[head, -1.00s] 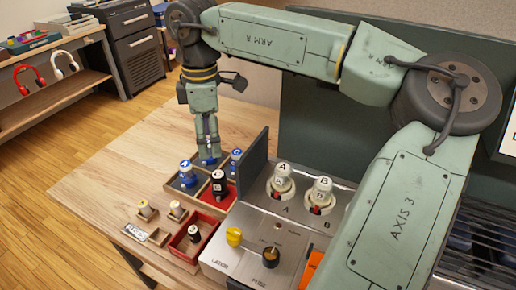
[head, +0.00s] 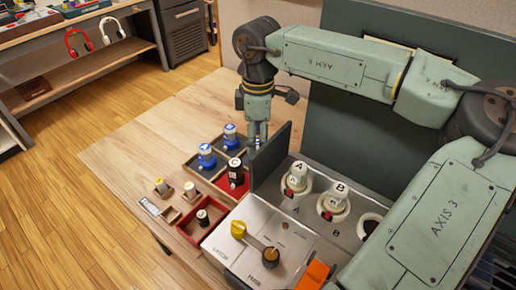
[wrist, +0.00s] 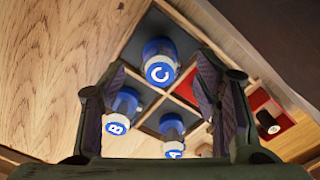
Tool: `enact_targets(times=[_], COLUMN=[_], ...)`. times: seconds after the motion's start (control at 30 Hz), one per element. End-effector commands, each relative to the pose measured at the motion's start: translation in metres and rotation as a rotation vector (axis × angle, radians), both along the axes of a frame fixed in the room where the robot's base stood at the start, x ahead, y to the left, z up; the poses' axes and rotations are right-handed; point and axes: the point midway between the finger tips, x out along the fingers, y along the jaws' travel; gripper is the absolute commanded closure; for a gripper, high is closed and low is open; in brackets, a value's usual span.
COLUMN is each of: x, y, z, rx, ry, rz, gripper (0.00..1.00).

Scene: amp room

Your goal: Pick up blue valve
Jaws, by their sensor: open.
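Three blue valves with white caps stand upright in dark tray compartments in the wrist view: C (wrist: 160,62) at the top, B (wrist: 120,112) at lower left, and A (wrist: 173,132) at the bottom. My gripper (wrist: 160,76) is open and empty, its fingers spread on either side of the view with valve C between their tips in the picture. Whether it surrounds C in depth is unclear. In the head view, my gripper (head: 258,138) points down near the dark upright panel. Two blue valves (head: 230,134) (head: 207,154) show left of it; the third is hidden.
A black-bodied valve (head: 236,172) stands in a red compartment close by. The dark upright panel (head: 270,155) is directly beside my gripper. Bare wooden tabletop (head: 150,130) lies left.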

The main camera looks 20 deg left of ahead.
Motion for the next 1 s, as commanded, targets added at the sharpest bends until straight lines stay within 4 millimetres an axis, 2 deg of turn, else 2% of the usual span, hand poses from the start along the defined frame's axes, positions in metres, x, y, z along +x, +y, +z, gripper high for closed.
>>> enact_targets(times=[0.23, 0.5, 1.0], x=[-0.001, -0.001, 0.0], y=[0.0, 0.0, -0.001], z=[-0.032, -0.037, -0.037], rx=[0.0, 0.0, 0.0], ry=[0.003, 0.0, 0.0], rz=[0.001, 0.0, 0.0], gripper=[0.43, 0.43, 0.76])
